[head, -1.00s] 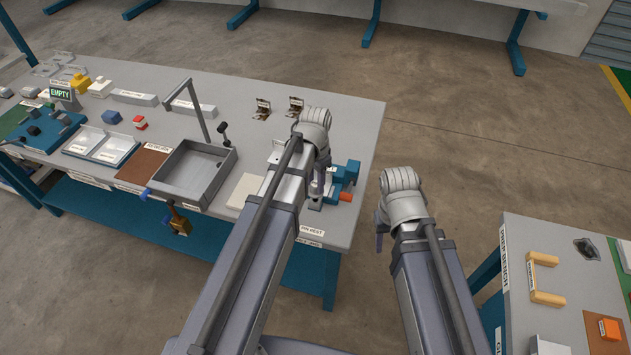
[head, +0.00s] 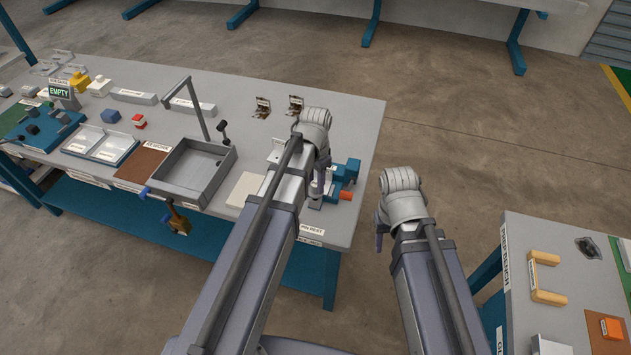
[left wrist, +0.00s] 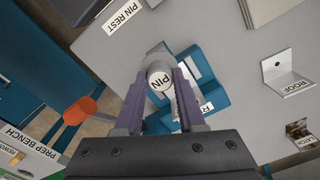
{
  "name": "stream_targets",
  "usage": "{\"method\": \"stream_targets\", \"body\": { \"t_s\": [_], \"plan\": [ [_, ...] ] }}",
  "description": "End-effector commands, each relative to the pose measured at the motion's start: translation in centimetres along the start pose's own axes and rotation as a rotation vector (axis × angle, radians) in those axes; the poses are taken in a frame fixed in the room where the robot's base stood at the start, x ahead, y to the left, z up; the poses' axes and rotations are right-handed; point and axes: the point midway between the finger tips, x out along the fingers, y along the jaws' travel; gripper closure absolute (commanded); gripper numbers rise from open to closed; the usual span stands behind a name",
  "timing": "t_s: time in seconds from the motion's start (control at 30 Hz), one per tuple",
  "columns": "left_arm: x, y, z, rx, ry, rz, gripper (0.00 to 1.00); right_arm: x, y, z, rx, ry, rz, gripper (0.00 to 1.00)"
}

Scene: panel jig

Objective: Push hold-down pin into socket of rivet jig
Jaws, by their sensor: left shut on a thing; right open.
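My left gripper (left wrist: 166,92) is shut on the pin (left wrist: 159,79), a pale cylinder with "PIN" on its end, seen end-on between the fingers. In the head view my left gripper (head: 319,184) is over the near right corner of the bench, partly hidden by its own arm. A blue fixture (head: 345,180) with an orange handle (head: 347,196) stands just right of it. It also shows in the left wrist view (left wrist: 207,64), its label partly covered; I see no socket. I cannot tell whether the pin's lower end touches anything. My right gripper (head: 380,238) is open and empty, off the bench edge.
A "PIN REST" label (left wrist: 122,15) lies on the bench by the gripper. A grey tray (head: 190,172) and a pale block (head: 246,190) stand left of my left arm. Two small brackets (head: 262,107) sit behind. A second bench (head: 560,260) is at the right.

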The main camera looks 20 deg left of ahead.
Motion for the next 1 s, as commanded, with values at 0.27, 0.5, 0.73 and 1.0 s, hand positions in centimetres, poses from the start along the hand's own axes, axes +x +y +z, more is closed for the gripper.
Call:
{"method": "stream_targets", "body": {
  "t_s": [0.27, 0.5, 0.73, 1.0],
  "plan": [
    [0.8, 0.0, 0.0, 0.0, 0.0, 0.0, 1.0, 0.8, -0.1, -0.1, 0.0, 0.0, 0.0, 0.5],
    [1.4, 0.0, 0.0, 0.0, 0.0, 0.0, 1.0, 1.4, -0.1, -0.1, 0.0, 0.0, 0.0, 0.5],
    [1.9, 0.0, 0.0, 0.0, 0.0, 0.0, 1.0, 1.9, -0.2, -0.1, 0.0, 0.0, 0.0, 0.5],
    [2.6, 0.0, 0.0, 0.0, 0.0, 0.0, 1.0, 2.5, -0.2, -0.1, 0.0, 0.0, 0.0, 0.5]
  ]
}}
